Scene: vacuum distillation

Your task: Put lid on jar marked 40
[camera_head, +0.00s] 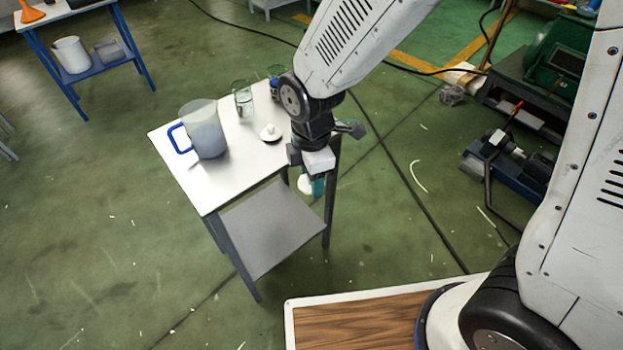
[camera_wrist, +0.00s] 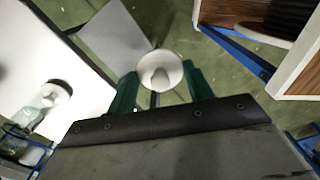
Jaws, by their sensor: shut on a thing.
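My gripper (camera_head: 312,186) is shut on a white round lid (camera_head: 304,184), just off the table's right edge and over the floor. In the wrist view the lid (camera_wrist: 160,68) sits between the green fingertips (camera_wrist: 159,84), its knob towards the camera. A second white knobbed lid (camera_head: 270,133) is on the table; it also shows in the wrist view (camera_wrist: 55,95). A clear glass jar (camera_head: 243,101) stands behind it, and another blue-tinted jar (camera_head: 274,82) is partly hidden by my arm. No number can be read on either jar.
A translucent pitcher (camera_head: 206,135) with a blue handle stands on the left half of the white table (camera_head: 225,188). The table's front area is clear. A grey lower shelf (camera_head: 270,228) lies beneath. A machine (camera_head: 498,145) stands on the floor to the right.

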